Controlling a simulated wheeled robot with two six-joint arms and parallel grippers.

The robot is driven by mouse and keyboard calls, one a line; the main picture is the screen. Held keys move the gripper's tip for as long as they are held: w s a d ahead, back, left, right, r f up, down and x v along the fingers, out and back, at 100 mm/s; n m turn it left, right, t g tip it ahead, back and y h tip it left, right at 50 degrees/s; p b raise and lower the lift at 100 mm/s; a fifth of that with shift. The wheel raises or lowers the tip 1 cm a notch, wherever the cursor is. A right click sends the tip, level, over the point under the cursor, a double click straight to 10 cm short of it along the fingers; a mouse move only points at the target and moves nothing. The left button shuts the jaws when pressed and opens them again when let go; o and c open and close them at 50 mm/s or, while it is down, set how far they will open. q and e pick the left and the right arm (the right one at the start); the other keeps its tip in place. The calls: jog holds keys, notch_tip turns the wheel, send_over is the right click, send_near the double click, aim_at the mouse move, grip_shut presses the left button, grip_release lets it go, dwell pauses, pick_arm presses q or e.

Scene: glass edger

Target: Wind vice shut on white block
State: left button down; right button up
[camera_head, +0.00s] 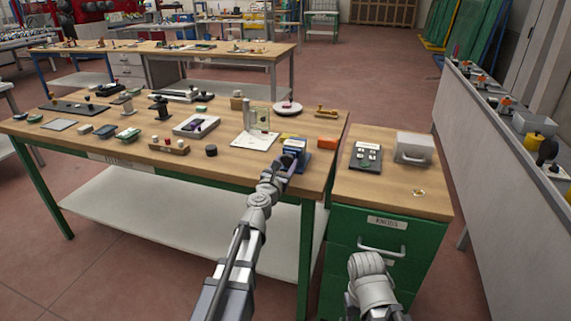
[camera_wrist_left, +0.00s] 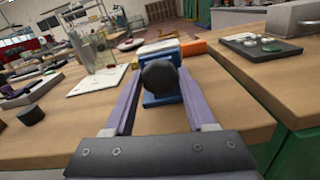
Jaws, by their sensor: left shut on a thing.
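The blue vice (camera_head: 299,149) stands near the right front edge of the wooden bench. In the left wrist view the vice (camera_wrist_left: 150,99) is straight ahead, behind its dark round knob (camera_wrist_left: 160,76). My left gripper (camera_head: 285,163) reaches the front of the vice. Its two fingers in the wrist view (camera_wrist_left: 159,85) are shut on the knob, one on each side. A pale patch (camera_wrist_left: 157,47) shows above the knob at the top of the vice; I cannot tell whether it is the white block. The knob hides the jaw gap. My right gripper is out of view.
A white sheet (camera_head: 254,141) with a glass jar (camera_head: 261,117) lies left of the vice. An orange object (camera_wrist_left: 194,48) is close behind it. A green cabinet (camera_head: 432,204) at the right carries a grey box (camera_head: 413,147). A black cylinder (camera_head: 211,150) stands to the left.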

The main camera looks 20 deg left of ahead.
pick_arm(q)
jog(key=m, duration=0.9)
jog(key=shift+m, duration=0.4)
jog(key=m, duration=1)
jog(key=shift+f, duration=0.1)
jog(key=m, duration=0.3)
jog(key=shift+m, duration=0.3)
jog(key=m, duration=0.4)
jog(key=shift+m, duration=0.3)
jog(key=m, duration=0.4)
jog(key=shift+m, duration=1.7)
jog(key=shift+s, duration=0.1)
